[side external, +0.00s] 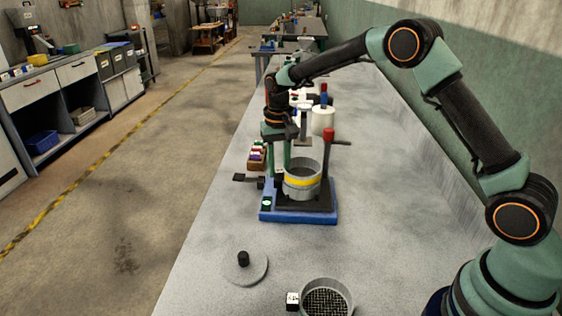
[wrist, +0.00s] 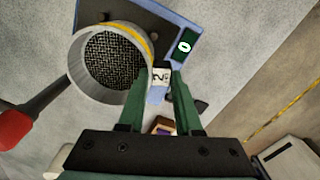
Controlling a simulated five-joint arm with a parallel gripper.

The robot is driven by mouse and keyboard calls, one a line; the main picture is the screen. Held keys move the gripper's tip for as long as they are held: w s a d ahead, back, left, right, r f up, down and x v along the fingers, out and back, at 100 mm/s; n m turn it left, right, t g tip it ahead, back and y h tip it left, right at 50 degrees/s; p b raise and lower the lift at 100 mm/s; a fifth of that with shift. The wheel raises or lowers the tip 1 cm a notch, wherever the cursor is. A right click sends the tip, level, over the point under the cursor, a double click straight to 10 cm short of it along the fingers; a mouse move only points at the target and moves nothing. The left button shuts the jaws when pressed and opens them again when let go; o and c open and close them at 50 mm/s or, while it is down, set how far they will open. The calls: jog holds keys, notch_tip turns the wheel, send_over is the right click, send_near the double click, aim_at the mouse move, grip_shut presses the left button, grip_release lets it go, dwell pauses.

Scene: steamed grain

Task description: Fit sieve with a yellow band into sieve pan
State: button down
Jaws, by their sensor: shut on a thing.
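The grey sieve with a yellow band (side external: 302,182) stands upright over the black platform of the blue-based shaker. In the wrist view the sieve (wrist: 76,68) shows its dark mesh floor, with the yellow band along its far upper side. My gripper (side external: 284,167) points down at the sieve's left side. In the wrist view my gripper (wrist: 161,78) is shut on the white tab marked 2 on the sieve's wall. A grey rim shows below the yellow band. I cannot tell whether it is the sieve pan or the sieve's own lower wall, nor whether they are seated.
The shaker's blue base (side external: 285,216) carries a red-knobbed clamp post (side external: 328,136) behind the sieve. A round lid with a black knob (side external: 243,259) and another mesh sieve (side external: 326,299) lie in front. White containers (side external: 322,121) stand behind. The bench's front left is clear.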

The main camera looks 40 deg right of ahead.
jog(key=shift+f, duration=0.1)
jog(key=shift+c, duration=0.6)
grip_release()
jog(key=shift+r, duration=3.5)
